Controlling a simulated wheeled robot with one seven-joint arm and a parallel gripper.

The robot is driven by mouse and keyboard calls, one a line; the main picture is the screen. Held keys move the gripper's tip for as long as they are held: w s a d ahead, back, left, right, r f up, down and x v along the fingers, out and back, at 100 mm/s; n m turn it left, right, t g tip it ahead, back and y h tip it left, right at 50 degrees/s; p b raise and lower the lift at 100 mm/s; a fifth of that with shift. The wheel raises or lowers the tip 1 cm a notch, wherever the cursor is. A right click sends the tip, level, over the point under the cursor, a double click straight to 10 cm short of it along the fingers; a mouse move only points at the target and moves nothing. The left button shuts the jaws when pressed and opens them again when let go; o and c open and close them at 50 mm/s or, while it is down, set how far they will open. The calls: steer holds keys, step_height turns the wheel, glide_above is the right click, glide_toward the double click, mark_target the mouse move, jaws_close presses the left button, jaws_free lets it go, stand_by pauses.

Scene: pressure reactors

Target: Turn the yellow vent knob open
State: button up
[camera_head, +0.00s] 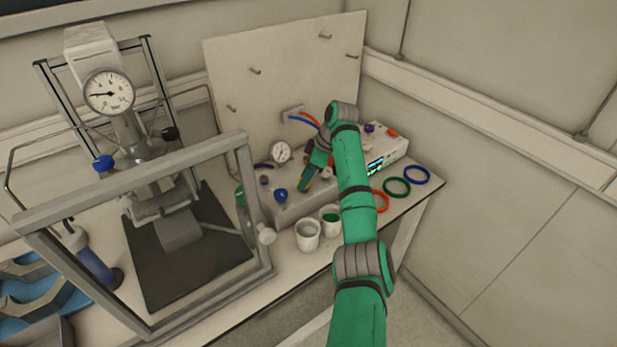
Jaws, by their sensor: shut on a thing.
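My green arm reaches in from the bottom to the control box (282,212) on the bench. My gripper (306,184) points down at the front of this box and is shut on the yellow vent knob (309,182). Only a small yellow patch of the knob shows between the fingers; the rest is hidden, so its turn angle cannot be told. A blue knob (280,195) sits just left of my gripper. A round gauge (280,152) stands behind it on the box.
Two white cups (308,236) stand in front of the box. Red, green (397,187) and blue rings lie at the right. A metal frame (268,262) surrounds the reactor (150,165) at the left. A pegboard (285,75) stands behind.

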steer(key=n, duration=0.2)
steer(key=shift+w+d+r+n+g, duration=0.2)
steer(key=shift+d+n+g, duration=0.1)
steer(key=shift+n+g, duration=0.1)
steer(key=shift+a+n+g, duration=0.1)
steer(key=shift+n+g, duration=0.2)
steer(key=shift+n, duration=0.4)
steer(key=o, duration=1.1)
steer(key=shift+a, duration=0.1)
steer(key=shift+c, duration=0.2)
steer(key=shift+f, duration=0.1)
